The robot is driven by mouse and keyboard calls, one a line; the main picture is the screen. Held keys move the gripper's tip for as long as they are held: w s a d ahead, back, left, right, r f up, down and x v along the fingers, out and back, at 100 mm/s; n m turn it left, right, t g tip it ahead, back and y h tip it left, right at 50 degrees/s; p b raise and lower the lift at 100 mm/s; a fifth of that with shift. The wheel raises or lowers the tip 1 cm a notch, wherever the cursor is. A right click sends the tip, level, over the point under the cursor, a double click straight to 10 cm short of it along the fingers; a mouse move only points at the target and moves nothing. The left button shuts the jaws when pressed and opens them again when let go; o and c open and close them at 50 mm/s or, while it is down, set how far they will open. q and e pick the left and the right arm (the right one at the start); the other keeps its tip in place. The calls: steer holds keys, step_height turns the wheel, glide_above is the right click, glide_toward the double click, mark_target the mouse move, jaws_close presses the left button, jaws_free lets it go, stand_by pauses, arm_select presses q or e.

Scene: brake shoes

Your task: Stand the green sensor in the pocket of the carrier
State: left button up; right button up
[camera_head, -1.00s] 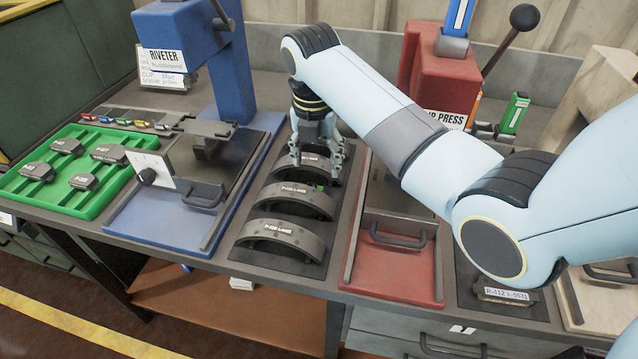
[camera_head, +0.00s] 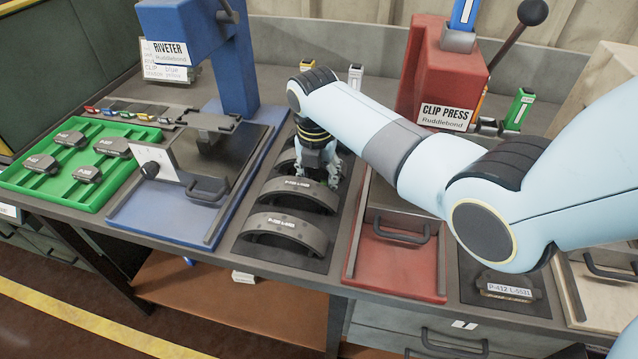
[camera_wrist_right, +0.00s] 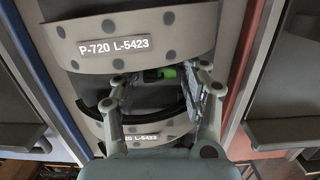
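A small green piece (camera_wrist_right: 168,72) with dark ends, likely the green sensor, shows between the fingers of my right gripper in the right wrist view. My right gripper (camera_head: 318,172) points down among the curved brake shoes; the right wrist view shows its fingers (camera_wrist_right: 160,80) spread wide, with gaps beside the green piece. Whether they touch it I cannot tell. In the head view the green piece is hidden. I cannot pick out the carrier's pocket for certain; the dark strip (camera_head: 243,258) under the shoes is partly covered by my arm. My left gripper is out of view.
Brake shoes (camera_head: 286,234) arch close to my right gripper. A blue riveter (camera_head: 235,75) stands left, a red clip press (camera_head: 440,75) right. A green tray (camera_head: 88,200) holds dark pads. A green upright block (camera_head: 519,110) stands back right. The red tray (camera_head: 395,265) has bare floor.

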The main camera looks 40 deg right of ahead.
steer(key=c, duration=0.7)
steer(key=shift+o, duration=0.2)
steer(key=shift+r, duration=0.1)
